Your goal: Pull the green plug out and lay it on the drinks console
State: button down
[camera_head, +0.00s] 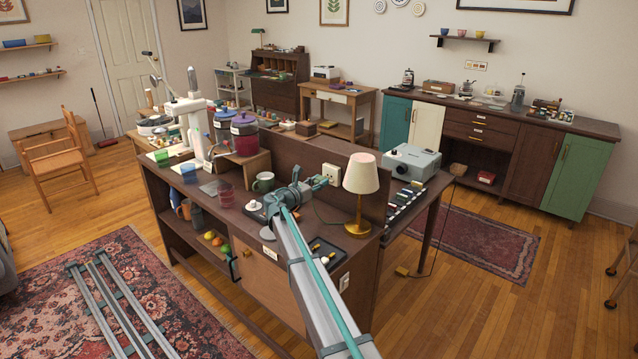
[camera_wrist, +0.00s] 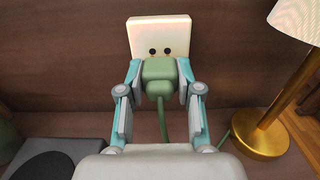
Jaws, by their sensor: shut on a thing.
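My gripper (camera_wrist: 159,94) is shut on the green plug (camera_wrist: 158,76), one finger on each side of it. The plug is in front of the cream wall socket (camera_wrist: 160,35). Two dark holes of the socket show just above the plug. I cannot see the plug's pins. A green cord (camera_wrist: 164,122) hangs from the plug down to the surface. In the head view my gripper (camera_head: 320,184) is close to the socket (camera_head: 331,174), on the raised back panel of the drinks console (camera_head: 235,209); the plug there is too small to make out clearly.
A lamp with a brass base (camera_wrist: 262,137) stands close to the right of my gripper; its cream shade (camera_head: 361,173) rises beside the socket. A dark green mug (camera_head: 263,182) stands to the left. A dark tray (camera_head: 325,251) lies near the console's front right.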

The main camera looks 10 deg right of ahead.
jog(key=shift+v, duration=2)
jog(key=s+d+f, duration=0.1)
jog(key=s+f, duration=0.2)
jog(key=s, duration=1.1)
jog(key=s+d+f, duration=0.1)
jog(key=s+f, duration=0.2)
jog(key=s, duration=1.1)
jog(key=s+d+f, duration=0.1)
jog(key=s+f, duration=0.2)
jog(key=s, duration=1.1)
jog(key=shift+s+f+g, duration=0.3)
jog(key=shift+s+f, duration=0.1)
jog(key=shift+d, duration=0.1)
